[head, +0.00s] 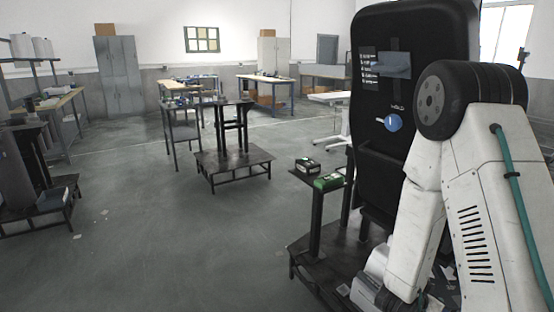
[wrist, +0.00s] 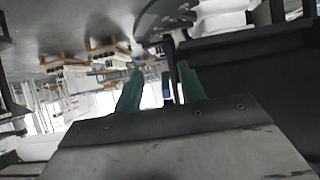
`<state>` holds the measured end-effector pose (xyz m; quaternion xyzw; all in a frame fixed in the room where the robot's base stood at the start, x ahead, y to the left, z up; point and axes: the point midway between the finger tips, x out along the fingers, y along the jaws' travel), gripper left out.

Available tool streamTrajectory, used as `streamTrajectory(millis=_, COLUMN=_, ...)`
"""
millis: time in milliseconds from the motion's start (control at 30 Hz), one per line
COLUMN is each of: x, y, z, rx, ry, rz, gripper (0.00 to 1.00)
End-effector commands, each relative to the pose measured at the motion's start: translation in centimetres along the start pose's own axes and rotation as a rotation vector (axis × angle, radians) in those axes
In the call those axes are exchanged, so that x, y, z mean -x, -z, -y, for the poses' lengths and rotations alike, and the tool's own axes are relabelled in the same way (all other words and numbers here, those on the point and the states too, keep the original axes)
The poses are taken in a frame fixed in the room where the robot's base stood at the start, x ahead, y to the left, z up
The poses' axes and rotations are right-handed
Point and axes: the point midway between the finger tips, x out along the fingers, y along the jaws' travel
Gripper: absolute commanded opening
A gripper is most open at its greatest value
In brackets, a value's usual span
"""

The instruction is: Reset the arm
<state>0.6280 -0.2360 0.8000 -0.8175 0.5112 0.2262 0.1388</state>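My white arm fills the right side of the head view, with a dark round joint at its top and a green cable along one link. It folds down beside a tall black machine (head: 408,60). My gripper is not clearly visible in the head view. In the wrist view my gripper (wrist: 160,78) shows two green fingers standing apart with nothing between them. The room behind them appears upside down.
The black machine with a blue knob (head: 393,122) stands close to my arm. A small stand (head: 317,215) bears a green-and-white box (head: 328,182) and a dark box (head: 307,166). A low platform (head: 234,162) stands mid-room. The floor (head: 160,250) at front left is mostly clear.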

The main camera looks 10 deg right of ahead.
Motion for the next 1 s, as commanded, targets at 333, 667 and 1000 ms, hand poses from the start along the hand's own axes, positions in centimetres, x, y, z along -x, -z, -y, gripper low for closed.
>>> streamTrajectory(millis=333, x=9.1, y=-6.8, z=5.8, rx=0.182, ry=0.306, rz=0.693, gripper=0.4)
streamTrajectory(millis=667, x=24.1, y=-1.8, z=3.6, rx=0.573, ry=0.534, rz=1.053, gripper=0.4)
streamTrajectory(millis=1000, x=33.8, y=5.8, z=-5.3, rx=0.925, ry=0.542, rz=1.082, gripper=0.4)
